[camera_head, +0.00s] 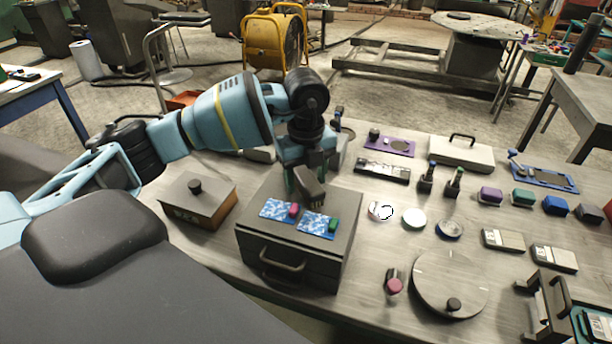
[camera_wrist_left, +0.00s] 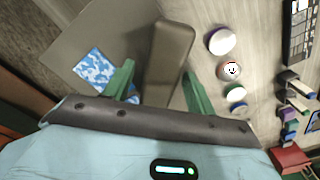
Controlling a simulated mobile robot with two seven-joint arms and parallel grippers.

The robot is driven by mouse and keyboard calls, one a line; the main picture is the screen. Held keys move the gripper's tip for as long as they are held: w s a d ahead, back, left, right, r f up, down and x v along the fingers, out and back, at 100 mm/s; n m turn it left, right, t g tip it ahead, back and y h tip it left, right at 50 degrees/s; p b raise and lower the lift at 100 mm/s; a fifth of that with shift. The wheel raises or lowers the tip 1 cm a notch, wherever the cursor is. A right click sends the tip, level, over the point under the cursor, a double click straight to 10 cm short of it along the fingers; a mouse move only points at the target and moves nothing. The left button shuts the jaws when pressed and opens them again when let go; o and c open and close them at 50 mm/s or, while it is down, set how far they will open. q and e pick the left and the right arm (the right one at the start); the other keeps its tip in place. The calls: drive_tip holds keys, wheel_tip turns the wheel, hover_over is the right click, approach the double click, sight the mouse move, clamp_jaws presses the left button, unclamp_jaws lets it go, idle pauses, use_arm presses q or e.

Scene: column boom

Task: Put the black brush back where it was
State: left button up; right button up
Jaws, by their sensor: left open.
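My left gripper (camera_head: 306,182) is over the grey box in the head view. In the left wrist view its two green fingers (camera_wrist_left: 160,88) stand apart. A dark, elongated block (camera_wrist_left: 168,55) shows between them; it also shows under the gripper in the head view (camera_head: 310,190). I cannot tell whether it is a brush or whether a finger touches it. A black block (camera_head: 588,212) lies at the right end of a row with a purple block (camera_head: 490,195), a green block (camera_head: 522,198) and a blue block (camera_head: 555,205). My right gripper is not in view.
The grey box (camera_head: 262,250) bears two blue-and-white mats (camera_head: 318,225) with a pink and a green piece. A brown box with a knob (camera_head: 195,205) stands left. Discs (camera_head: 413,218), a turntable (camera_head: 435,275) and a white case (camera_head: 460,153) crowd the table. Narrow bare strips separate them.

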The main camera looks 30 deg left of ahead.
sight(306, 176)
use_arm(q)
drive_tip(key=shift+r, duration=0.15)
wheel_tip(306, 176, up, 12)
idle(0.4)
